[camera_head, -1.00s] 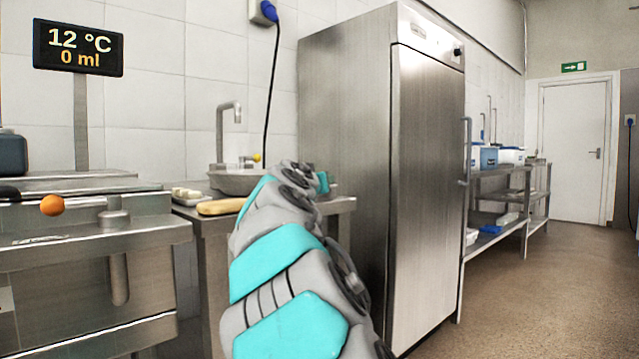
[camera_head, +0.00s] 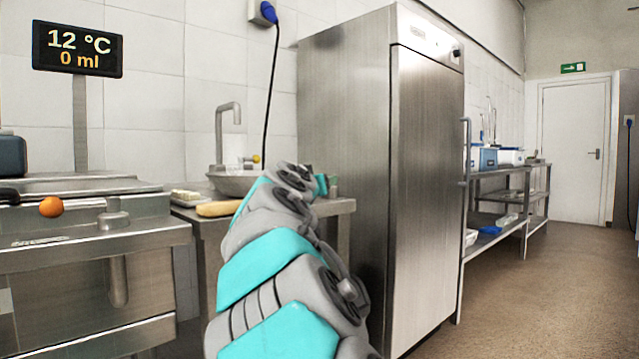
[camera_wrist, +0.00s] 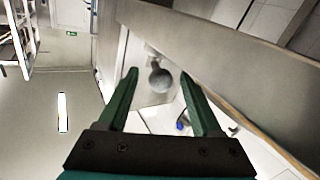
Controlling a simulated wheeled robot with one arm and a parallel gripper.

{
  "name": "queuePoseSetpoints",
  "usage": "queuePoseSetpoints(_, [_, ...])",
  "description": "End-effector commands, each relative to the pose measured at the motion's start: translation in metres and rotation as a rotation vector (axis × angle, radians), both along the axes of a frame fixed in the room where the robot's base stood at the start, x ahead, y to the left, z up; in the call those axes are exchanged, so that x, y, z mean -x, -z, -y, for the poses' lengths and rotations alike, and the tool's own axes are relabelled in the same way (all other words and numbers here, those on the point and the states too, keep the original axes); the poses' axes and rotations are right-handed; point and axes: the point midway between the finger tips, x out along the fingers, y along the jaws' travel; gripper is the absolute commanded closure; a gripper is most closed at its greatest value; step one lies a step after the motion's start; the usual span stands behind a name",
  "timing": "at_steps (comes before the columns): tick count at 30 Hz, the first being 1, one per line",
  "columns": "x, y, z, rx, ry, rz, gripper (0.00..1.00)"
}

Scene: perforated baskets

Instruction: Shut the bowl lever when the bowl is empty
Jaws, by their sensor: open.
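A steel unit (camera_head: 150,238) at the left has a horizontal lever with an orange ball (camera_head: 50,206) at its left end, above a downward pipe (camera_head: 118,280). A display (camera_head: 78,48) above it reads 12 °C and 0 ml. A steel bowl-shaped basin (camera_head: 232,184) stands under a tap, with a small yellow ball (camera_head: 256,159) behind it. The inside of neither vessel can be seen. My gripper (camera_wrist: 158,72) is open in the wrist view, its green fingers apart with nothing held. A grey round object (camera_wrist: 160,76) shows beyond them; I cannot tell what it is.
A tall steel fridge (camera_head: 428,180) stands right of my arm. A bread-like loaf (camera_head: 218,208) lies on the counter before the basin. Shelves (camera_head: 505,195) with boxes stand farther right. The floor (camera_head: 540,290) at right is clear.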

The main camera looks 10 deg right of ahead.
Motion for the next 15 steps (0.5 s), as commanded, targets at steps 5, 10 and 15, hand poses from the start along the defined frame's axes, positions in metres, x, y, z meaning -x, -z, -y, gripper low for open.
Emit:
queuePoseSetpoints(5, [0.021,-0.003,-0.01,0.002,-0.003,0.004,0.34])
queuePoseSetpoints(10, [0.044,-0.003,-0.017,0.001,-0.001,0.005,0.34])
queuePoseSetpoints(15, [0.057,-0.001,-0.022,-0.001,0.0,0.003,0.34])
